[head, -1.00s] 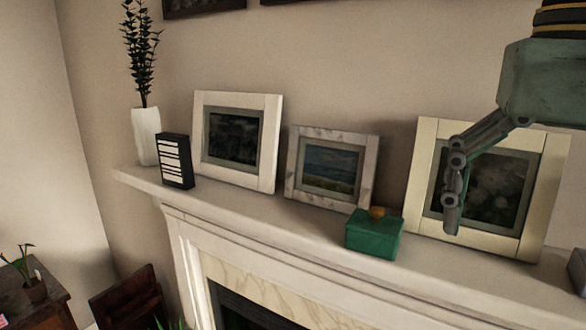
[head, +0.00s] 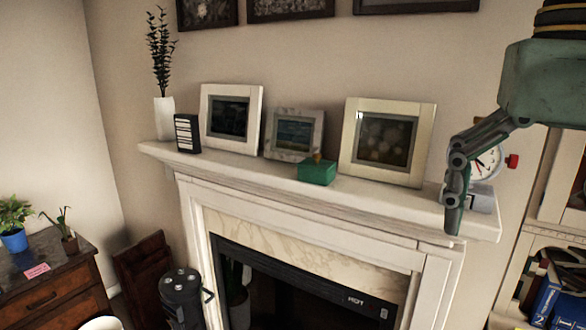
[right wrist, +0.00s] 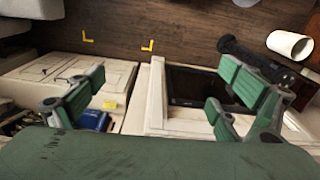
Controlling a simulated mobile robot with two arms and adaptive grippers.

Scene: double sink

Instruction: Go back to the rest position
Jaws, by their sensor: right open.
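My right gripper (head: 456,195) hangs at the right of the head view, in front of the right end of the white mantel (head: 320,192). In the right wrist view its two green-padded fingers (right wrist: 160,92) are wide apart with nothing between them. The fireplace and floor show beyond them. My left gripper is not in the head view.
On the mantel stand a white vase (head: 164,118), a black striped box (head: 187,133), three picture frames, a green box (head: 317,172) and a clock (head: 488,164), partly behind my right gripper. A black canister (head: 182,298) stands by the fireplace. A bookshelf (head: 540,270) is at right.

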